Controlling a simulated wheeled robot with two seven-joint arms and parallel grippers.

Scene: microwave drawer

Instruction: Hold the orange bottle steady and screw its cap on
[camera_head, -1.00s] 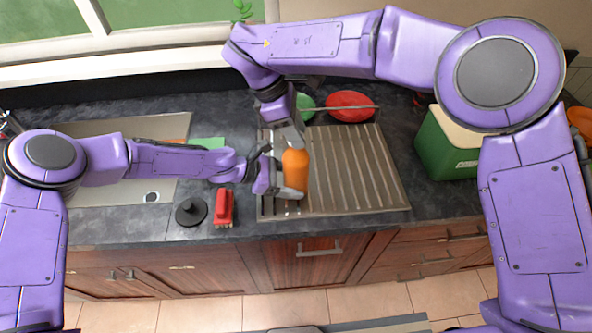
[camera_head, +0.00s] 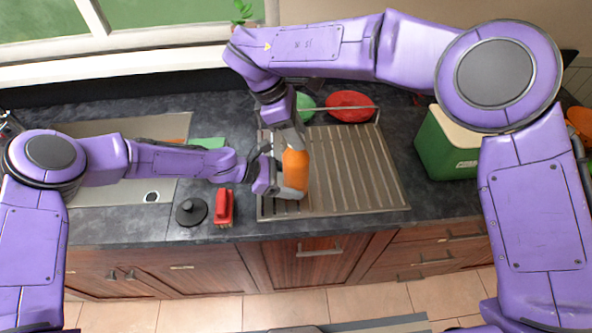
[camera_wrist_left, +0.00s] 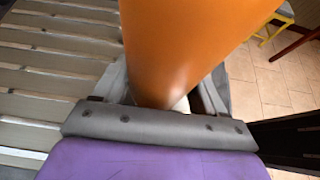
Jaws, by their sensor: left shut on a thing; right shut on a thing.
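The orange bottle (camera_head: 296,172) stands near the left end of the ribbed drainboard (camera_head: 365,180). My left gripper (camera_head: 291,191) is shut on its lower part from the left. In the left wrist view the bottle (camera_wrist_left: 180,45) fills the upper middle, between the fingers of the left gripper (camera_wrist_left: 165,103). My right gripper (camera_head: 293,145) comes down from above and is shut at the bottle's top. The cap is hidden by the right gripper, so I cannot tell how it sits on the bottle.
A black round object (camera_head: 191,211) and a red brush-like object (camera_head: 223,207) lie on the counter left of the drainboard. A red bowl (camera_head: 350,105) is behind it. A green cooler box (camera_head: 447,142) stands to the right. The drainboard's right half is clear.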

